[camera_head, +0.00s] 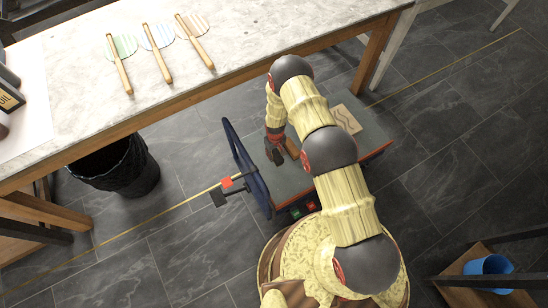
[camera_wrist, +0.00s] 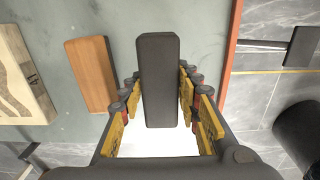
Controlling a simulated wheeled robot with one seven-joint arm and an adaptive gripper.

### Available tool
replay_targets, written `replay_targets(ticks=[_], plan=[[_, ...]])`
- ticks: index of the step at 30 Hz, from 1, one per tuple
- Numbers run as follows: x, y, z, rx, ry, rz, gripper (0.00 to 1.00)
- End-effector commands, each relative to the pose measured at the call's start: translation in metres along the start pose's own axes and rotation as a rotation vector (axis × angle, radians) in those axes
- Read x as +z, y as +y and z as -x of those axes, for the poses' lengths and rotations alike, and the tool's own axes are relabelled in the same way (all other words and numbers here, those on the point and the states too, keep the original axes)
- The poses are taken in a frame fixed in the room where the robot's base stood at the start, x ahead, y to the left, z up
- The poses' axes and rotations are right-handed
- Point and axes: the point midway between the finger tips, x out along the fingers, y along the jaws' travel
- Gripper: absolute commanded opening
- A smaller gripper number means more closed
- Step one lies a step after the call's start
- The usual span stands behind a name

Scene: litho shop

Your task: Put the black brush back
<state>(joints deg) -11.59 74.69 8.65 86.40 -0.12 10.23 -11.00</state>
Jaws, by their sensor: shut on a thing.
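The black brush (camera_wrist: 159,80) is a long dark block, seen lengthwise in the middle of the wrist view. My gripper (camera_wrist: 160,98) has its yellow and red fingers on both sides of it and is shut on it. In the head view, my gripper (camera_head: 275,135) points down over the grey top of a low cart (camera_head: 292,180), with the dark brush (camera_head: 272,153) at its tip. I cannot tell whether the brush touches the cart top. A brown wooden block (camera_wrist: 91,74) lies just left of the brush in the wrist view, apart from it.
A pale wooden block with wavy lines (camera_head: 346,119) lies farther along the cart. The cart has a blue handle frame (camera_head: 246,165). A marble-topped table (camera_head: 75,75) with three round paddles stands behind, with a black bin (camera_head: 125,168) below it. A blue bucket (camera_head: 488,266) is at lower right.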

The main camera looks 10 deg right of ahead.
Motion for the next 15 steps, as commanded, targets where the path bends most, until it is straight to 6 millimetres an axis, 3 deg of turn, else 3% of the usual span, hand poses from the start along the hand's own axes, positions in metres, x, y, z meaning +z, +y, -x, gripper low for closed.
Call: replay_targets(ticks=[7,15], plan=[[-0.003,-0.004,-0.035,0.0,-0.002,-0.001,0.09],[-0.003,-0.004,-0.037,0.0,0.0,0.0,0.09]])
